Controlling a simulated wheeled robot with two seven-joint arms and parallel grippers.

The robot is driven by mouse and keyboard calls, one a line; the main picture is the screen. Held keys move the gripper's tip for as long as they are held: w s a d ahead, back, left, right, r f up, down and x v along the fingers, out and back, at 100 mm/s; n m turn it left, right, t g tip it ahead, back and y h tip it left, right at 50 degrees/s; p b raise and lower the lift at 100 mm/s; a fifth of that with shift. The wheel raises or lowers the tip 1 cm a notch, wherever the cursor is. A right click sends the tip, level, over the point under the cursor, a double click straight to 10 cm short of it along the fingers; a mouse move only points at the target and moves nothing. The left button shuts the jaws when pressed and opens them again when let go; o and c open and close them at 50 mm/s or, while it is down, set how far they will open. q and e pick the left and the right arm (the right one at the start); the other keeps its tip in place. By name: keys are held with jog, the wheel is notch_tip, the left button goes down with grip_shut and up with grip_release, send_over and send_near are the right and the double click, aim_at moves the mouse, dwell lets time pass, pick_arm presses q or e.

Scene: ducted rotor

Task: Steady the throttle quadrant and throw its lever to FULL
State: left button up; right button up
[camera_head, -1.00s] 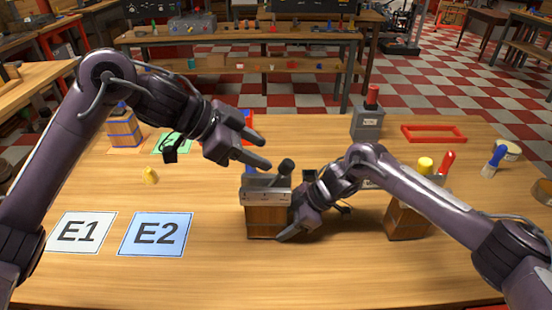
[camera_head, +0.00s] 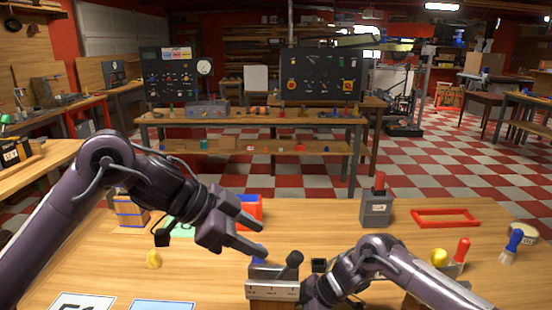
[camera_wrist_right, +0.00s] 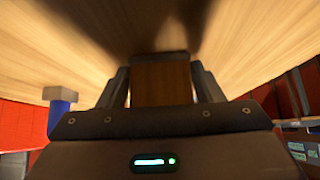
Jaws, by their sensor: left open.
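The throttle quadrant (camera_head: 272,291) is a wooden box with a marked metal plate, at the bottom middle of the head view. Its lever ends in a black knob (camera_head: 294,259) and leans to the right. My left gripper (camera_head: 260,237) is open and empty, just left of the knob and apart from it. My right gripper is at the quadrant's right side, with its fingers mostly hidden in the head view. In the right wrist view its fingers (camera_wrist_right: 162,85) are against both sides of the wooden body (camera_wrist_right: 162,82). The quadrant's lower part is cut off in the head view.
A grey box with a red handle (camera_head: 376,208) and a red frame (camera_head: 445,218) stand behind right. A red bin (camera_head: 249,210) is behind my left gripper. Red and blue handled tools stand at right.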

jog(key=o, duration=0.4)
